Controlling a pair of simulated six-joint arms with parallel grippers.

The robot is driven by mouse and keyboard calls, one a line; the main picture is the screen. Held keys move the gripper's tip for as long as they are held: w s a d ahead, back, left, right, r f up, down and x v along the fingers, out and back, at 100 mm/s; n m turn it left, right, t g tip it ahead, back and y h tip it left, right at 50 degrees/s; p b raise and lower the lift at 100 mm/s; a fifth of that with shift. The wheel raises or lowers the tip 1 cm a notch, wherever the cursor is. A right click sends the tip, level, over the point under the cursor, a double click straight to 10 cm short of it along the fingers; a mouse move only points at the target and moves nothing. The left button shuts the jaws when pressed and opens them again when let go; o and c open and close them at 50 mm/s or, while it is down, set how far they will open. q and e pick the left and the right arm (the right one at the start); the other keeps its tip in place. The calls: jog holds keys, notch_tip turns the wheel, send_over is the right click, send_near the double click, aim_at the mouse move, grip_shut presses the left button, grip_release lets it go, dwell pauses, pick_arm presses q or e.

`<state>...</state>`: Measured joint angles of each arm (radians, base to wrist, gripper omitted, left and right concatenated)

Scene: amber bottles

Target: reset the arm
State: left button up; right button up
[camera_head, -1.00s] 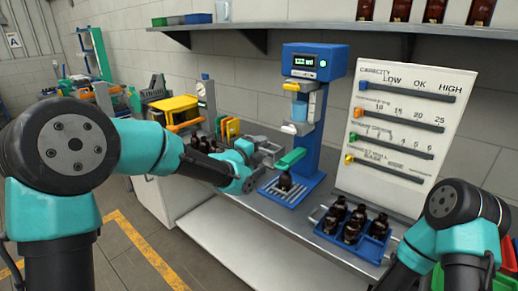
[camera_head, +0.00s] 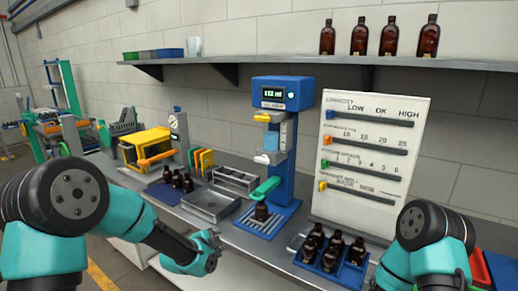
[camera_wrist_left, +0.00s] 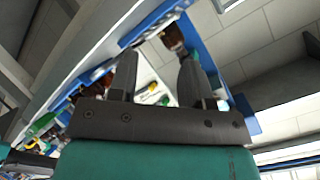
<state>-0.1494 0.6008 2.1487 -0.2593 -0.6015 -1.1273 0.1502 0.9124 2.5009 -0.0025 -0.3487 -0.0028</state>
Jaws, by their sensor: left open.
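My left arm comes in from the left in the head view. Its gripper (camera_head: 213,244) is at the front edge of the bench, left of the blue filling machine (camera_head: 284,140), and holds nothing that I can see. In the left wrist view the two dark fingers (camera_wrist_left: 158,75) stand apart with a gap between them. An amber bottle (camera_head: 261,211) stands on the machine's blue base under the green lever (camera_head: 266,188). My right arm shows at the lower right, but its gripper is out of the picture.
A blue tray (camera_head: 312,270) holds several amber bottles. More bottles stand on a dark blue mat (camera_head: 160,195) at the left. Metal trays (camera_head: 211,203) lie between. A white slider board (camera_head: 367,165) stands behind. Several bottles stand on the wall shelf (camera_head: 330,62).

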pick_arm(q)
jog(key=s+a+f+n+g+y, duration=0.1)
jog(key=s+a+f+n+g, duration=0.2)
jog(key=s+f, duration=0.45)
jog(key=s+a+f+n+g+y, duration=0.15)
jog(key=s+f+n, duration=0.3)
jog(key=f, duration=0.55)
jog(key=s+a+f+n+g, duration=0.2)
jog(key=s+f+n, duration=0.3)
jog(key=s, duration=0.4)
jog(key=s+a+f+n+g, duration=0.1)
jog(key=s+f+n+g, duration=0.3)
jog(key=s, duration=0.5)
jog(key=shift+s+a+f+n, duration=0.35)
jog(key=shift+f+n, duration=0.2)
jog(key=shift+f, duration=0.25)
